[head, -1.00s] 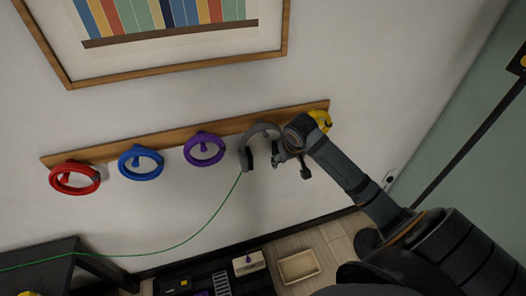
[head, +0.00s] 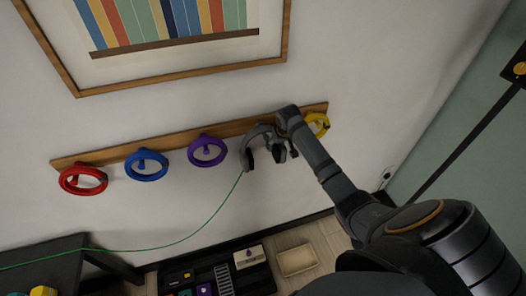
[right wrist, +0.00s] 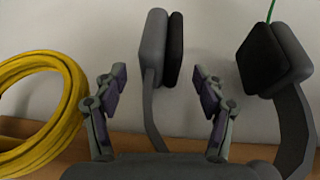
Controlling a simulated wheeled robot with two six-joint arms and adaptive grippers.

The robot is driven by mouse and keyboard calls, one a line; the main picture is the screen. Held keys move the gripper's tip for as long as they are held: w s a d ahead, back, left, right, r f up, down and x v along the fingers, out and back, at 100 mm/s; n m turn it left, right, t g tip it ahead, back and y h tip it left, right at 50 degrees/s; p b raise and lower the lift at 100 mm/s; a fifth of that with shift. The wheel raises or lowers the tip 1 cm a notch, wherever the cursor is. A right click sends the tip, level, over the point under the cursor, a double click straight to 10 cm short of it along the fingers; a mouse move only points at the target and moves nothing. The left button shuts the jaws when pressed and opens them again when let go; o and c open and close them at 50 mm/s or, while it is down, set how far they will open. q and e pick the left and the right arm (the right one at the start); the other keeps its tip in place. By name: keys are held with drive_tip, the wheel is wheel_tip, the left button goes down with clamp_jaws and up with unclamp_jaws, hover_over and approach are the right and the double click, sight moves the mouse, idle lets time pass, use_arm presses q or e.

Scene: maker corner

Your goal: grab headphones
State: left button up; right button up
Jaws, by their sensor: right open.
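The grey headphones (head: 249,155) hang on the wooden rail on the wall, between the purple ring and the yellow ring. A thin green cable runs down and left from one ear cup. My right gripper (head: 284,154) is at the right-hand ear cup, partly hidden by my arm. In the right wrist view my right gripper (right wrist: 159,72) is open, its fingers on either side of one ear cup of the headphones (right wrist: 154,45). Bare gaps show between each finger and this cup. The other cup is right of the fingers. My left gripper is out of view.
Red (head: 70,187), blue (head: 146,177) and purple (head: 207,163) rings hang left on the rail (head: 118,152). A yellow coil (right wrist: 62,125) is close beside my gripper. Below are a dark table (head: 70,246) and a beige tray (head: 297,260). The wall below the headphones is clear.

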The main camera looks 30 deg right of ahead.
drive_tip(key=shift+s, duration=0.15)
drive_tip(key=shift+c, duration=1.1)
drive_tip(key=c, duration=1.2)
